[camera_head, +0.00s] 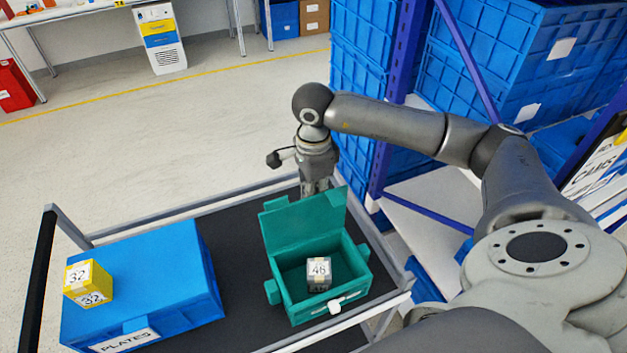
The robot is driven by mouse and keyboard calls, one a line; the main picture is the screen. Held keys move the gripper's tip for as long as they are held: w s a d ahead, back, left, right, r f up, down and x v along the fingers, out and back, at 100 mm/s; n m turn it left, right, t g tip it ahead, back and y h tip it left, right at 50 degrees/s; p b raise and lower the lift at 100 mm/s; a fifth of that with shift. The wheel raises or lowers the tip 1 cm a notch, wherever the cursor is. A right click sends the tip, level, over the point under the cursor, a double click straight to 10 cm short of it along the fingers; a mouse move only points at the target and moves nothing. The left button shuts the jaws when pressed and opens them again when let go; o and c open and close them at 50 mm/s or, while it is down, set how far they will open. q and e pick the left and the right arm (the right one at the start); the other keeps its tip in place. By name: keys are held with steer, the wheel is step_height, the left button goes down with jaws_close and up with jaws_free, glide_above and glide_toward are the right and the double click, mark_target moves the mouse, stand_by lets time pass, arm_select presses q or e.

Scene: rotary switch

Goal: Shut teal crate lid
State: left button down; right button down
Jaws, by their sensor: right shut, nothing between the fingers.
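The teal crate (297,310) stands on the dark top of a cart, right of the blue crate. Its lid (304,223) is open and stands up at the crate's back edge, leaning back a little. A grey cube marked 46 (319,272) sits inside the crate. My right gripper (316,188) points down just behind the raised lid. It is shut and empty, and its fingertips are partly hidden by the lid. I cannot tell whether it touches the lid. My left gripper is not in view.
A blue crate (180,275) labelled PLATES stands at the cart's left, with a yellow cube marked 32 (88,283) on its lid. The cart top (238,290) is bare between the crates. Blue rack posts (404,60) and stacked blue crates (510,60) rise behind my right arm.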

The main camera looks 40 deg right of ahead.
steer(key=shift+s+a+r, duration=0.15)
steer(key=shift+s+a, duration=0.1)
steer(key=shift+s, duration=0.7)
steer(key=shift+s+a+r, duration=0.1)
steer(key=shift+s+a, duration=0.15)
steer(key=shift+s, duration=0.65)
step_height(320, 180, up, 6)
steer(key=p, duration=0.3)
glide_above(320, 204)
steer(key=s, duration=0.1)
steer(key=shift+s+a+r, duration=0.1)
steer(key=shift+a, duration=0.25)
